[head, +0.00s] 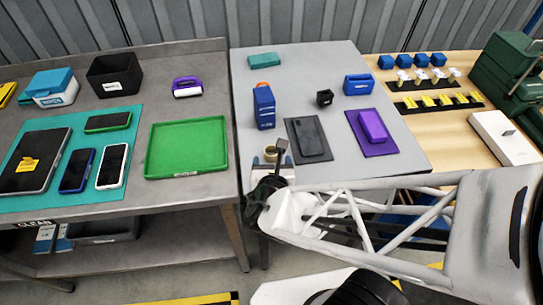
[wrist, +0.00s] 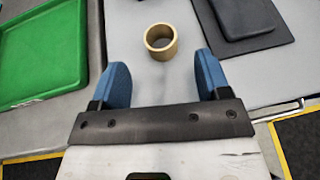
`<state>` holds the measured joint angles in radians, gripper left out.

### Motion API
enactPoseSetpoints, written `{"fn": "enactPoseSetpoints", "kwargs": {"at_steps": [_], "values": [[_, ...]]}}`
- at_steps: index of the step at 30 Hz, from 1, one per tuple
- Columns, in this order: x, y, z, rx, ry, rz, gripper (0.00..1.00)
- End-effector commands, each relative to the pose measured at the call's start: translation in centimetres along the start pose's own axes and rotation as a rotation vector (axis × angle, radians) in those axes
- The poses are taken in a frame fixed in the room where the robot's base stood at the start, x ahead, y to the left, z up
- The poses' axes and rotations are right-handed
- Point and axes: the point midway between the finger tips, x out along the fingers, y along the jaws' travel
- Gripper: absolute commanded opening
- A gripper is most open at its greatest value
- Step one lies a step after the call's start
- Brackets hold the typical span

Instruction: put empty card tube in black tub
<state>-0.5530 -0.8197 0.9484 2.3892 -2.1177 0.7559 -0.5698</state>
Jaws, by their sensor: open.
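The empty card tube (wrist: 160,54) is a short tan ring standing on the grey table. In the wrist view it lies just beyond my gripper (wrist: 161,62), roughly centred between the two blue fingertips. My gripper is open, with nothing between the fingers. In the head view the tube (head: 271,153) shows near the table's front edge, partly hidden by my gripper (head: 272,166). The black tub (head: 114,86) is an open box with a white label. It stands at the back of the left steel bench, well away from my gripper.
A green tray (head: 187,172) lies at the left bench's front right. A purple-handled item (head: 187,87) sits right of the tub, a blue-lidded box (head: 53,90) left of it.

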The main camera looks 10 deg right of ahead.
Motion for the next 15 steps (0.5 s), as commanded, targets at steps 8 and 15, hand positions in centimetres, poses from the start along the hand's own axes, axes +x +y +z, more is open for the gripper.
{"fn": "enactPoseSetpoints", "kwargs": {"at_steps": [8, 15], "values": [[-1.3, 0.0, 0.0, 0.0, 0.0, 0.001, 0.7], [-1.5, 0.0, 0.0, 0.0, 0.0, 0.0, 0.7]]}}
